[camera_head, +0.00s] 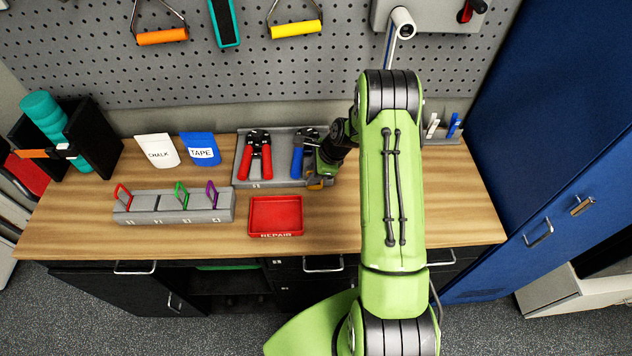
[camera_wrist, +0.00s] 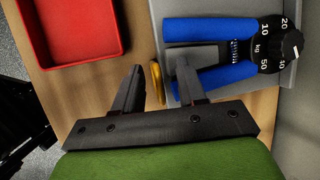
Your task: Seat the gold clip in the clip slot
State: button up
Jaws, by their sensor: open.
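The gold clip (camera_head: 316,185) is at the front right edge of the grey tool tray, partly hidden by my gripper. In the wrist view the gold clip (camera_wrist: 157,83) shows as a narrow curved strip between my fingertips, with gaps on both sides. My gripper (camera_wrist: 158,78) is open around it; in the head view my gripper (camera_head: 322,172) is low over the tray's right end. The grey clip rack (camera_head: 174,215) stands at the left front of the bench. It holds a red clip (camera_head: 122,197), a green clip (camera_head: 182,196) and a purple clip (camera_head: 211,194); the second position from left is empty.
The grey tool tray (camera_head: 243,170) holds red-handled grips (camera_head: 255,158) and blue-handled grips (camera_head: 298,161), close beside my fingers. A red repair tray (camera_head: 276,228) lies between rack and gripper. Chalk (camera_head: 158,151) and tape (camera_head: 201,149) pouches stand behind the rack.

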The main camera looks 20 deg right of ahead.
jog(key=shift+s, duration=0.1)
jog(key=shift+c, duration=1.3)
grip_shut()
